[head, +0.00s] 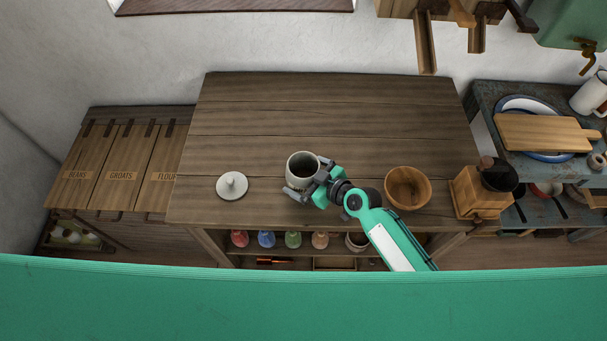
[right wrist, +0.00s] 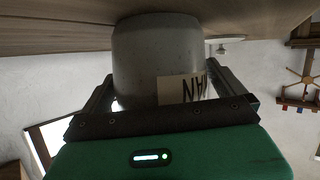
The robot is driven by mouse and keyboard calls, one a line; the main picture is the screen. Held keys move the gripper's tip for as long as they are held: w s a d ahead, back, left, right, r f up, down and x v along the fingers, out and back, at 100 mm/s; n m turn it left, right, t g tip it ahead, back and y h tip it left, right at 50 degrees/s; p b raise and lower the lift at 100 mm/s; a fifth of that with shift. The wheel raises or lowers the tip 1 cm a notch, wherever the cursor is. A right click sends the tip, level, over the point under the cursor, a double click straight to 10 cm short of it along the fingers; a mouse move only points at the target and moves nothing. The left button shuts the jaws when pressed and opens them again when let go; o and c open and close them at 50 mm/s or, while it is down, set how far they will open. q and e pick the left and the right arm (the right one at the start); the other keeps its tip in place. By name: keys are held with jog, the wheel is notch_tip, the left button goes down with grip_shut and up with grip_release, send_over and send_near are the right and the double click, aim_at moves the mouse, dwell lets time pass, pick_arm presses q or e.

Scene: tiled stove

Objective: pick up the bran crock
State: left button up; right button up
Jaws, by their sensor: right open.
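The bran crock (head: 301,164) is a grey-white pot standing upright and uncovered on the wooden table (head: 330,110). In the right wrist view the crock (right wrist: 155,50) shows upside down, with a label partly reading "AN" in reverse. My right gripper (head: 308,188) is open at the crock's near right side. In the wrist view its fingers lie on both sides of the crock; whether they touch it I cannot tell. A pale round lid (head: 232,185) with a knob lies on the table left of the crock. My left gripper is not in view.
Several coloured jars sit on the shelf below. The back of the table is clear. Labelled bins (head: 122,170) stand at the left.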

jog(key=c, duration=1.2)
